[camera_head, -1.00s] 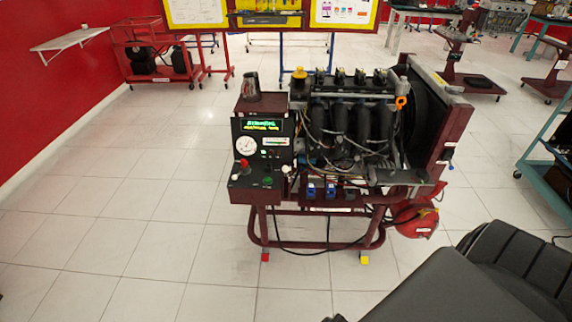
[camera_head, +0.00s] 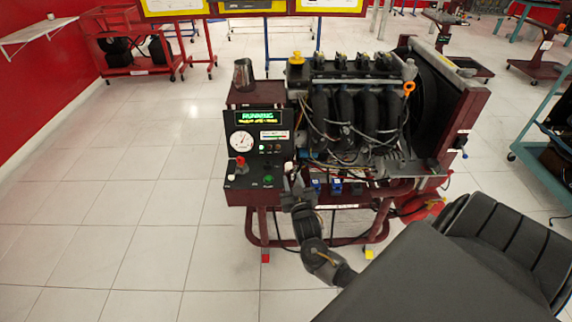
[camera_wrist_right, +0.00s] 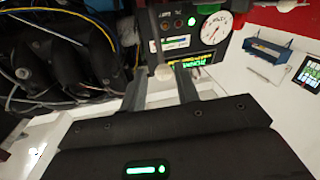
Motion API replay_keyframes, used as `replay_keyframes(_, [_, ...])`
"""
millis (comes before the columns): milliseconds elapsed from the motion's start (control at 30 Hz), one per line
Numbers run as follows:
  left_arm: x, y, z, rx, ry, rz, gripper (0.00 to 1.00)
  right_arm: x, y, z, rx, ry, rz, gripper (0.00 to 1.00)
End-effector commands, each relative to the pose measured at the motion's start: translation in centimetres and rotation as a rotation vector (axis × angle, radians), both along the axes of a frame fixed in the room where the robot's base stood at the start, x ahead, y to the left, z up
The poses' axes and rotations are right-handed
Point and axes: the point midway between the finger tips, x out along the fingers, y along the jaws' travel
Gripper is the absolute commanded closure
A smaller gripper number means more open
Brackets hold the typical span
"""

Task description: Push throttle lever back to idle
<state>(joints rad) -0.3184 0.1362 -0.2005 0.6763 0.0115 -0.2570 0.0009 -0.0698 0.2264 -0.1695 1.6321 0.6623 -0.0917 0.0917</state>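The engine trainer's dark red control box (camera_head: 236,195) has a lever with a white knob (camera_head: 288,167) at its right side, which I take for the throttle lever. In the right wrist view the white knob (camera_wrist_right: 163,72) stands on a thin rod, seen between and just beyond my fingertips. My right gripper (camera_head: 293,184) is at the lever, just below the knob. In the right wrist view its two fingers (camera_wrist_right: 161,86) are apart. Whether a finger touches the lever, I cannot tell. My left gripper is not in view.
The box has a green-lit display (camera_head: 260,117) reading RUNNING, a white dial gauge (camera_head: 242,141), a red knob (camera_head: 240,160) and a green button (camera_head: 268,180). The engine (camera_head: 350,110) with hoses and wires stands close right of the lever. The tiled floor at left is clear.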

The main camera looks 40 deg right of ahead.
Motion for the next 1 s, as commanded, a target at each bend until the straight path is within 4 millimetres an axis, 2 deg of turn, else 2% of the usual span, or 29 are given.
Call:
replay_keyframes(300, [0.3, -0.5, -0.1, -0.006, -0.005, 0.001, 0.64, 5.4, -2.7, 0.1, -0.001, 0.0, 0.002, 0.69])
replay_keyframes(500, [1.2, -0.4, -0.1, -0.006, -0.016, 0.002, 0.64, 7.4, -3.5, 0.0, -0.001, 0.0, 0.005, 0.69])
replay_keyframes(867, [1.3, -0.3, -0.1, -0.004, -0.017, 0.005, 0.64, 7.9, -3.8, 0.0, 0.0, 0.002, 0.005, 0.69])
replay_keyframes(1000, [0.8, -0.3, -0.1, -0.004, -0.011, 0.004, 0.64, 7.8, -3.8, 0.0, 0.0, 0.002, 0.005, 0.84])
